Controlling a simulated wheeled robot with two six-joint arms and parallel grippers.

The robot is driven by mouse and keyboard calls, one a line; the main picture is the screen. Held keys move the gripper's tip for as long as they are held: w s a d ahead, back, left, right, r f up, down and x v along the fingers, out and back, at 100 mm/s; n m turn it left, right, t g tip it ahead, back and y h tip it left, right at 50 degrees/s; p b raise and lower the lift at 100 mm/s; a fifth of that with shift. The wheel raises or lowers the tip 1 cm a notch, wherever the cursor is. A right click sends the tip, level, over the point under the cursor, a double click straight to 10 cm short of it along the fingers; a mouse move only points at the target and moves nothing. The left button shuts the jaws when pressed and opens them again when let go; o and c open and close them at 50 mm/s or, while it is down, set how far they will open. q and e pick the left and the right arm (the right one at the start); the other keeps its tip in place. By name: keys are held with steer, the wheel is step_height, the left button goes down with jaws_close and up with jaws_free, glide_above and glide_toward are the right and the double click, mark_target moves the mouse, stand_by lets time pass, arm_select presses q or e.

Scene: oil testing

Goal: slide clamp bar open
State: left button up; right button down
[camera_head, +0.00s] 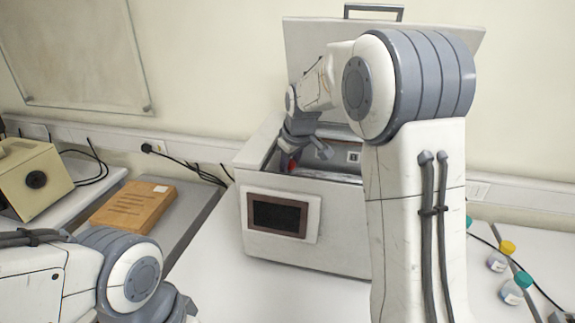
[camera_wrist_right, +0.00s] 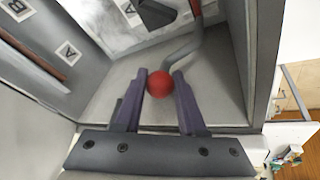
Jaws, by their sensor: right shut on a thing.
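The clamp bar (camera_wrist_right: 184,45) is a bent grey rod inside the white tester box, ending in a red ball knob (camera_wrist_right: 158,83). My right gripper (camera_wrist_right: 161,88) is shut on the red knob, one purple-grey finger on each side of it. In the head view the right arm reaches over into the open box, and a bit of the red knob (camera_head: 292,166) shows below the gripper. The box lid (camera_head: 310,45) stands open at the back. My left arm is at the lower left, with its fingers out of the picture.
The box's front (camera_head: 335,245) carries a dark display (camera_head: 279,217). A brown case (camera_head: 134,206) and a beige instrument (camera_head: 30,178) are at left. Bottles with yellow and teal caps (camera_head: 499,259) stand at right. Inside, walls with lettered labels (camera_wrist_right: 68,52) are close to the gripper.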

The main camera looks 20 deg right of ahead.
steer(key=shift+r, duration=0.1)
steer(key=shift+s+a+b, duration=0.2)
steer(key=shift+s+b, duration=0.05)
steer(key=shift+b, duration=0.05)
steer(key=shift+s+a+b, duration=0.35)
steer(key=shift+s+a, duration=0.2)
steer(key=shift+s, duration=0.2)
steer(key=c, duration=0.5)
jaws_free()
steer(key=shift+s, duration=0.1)
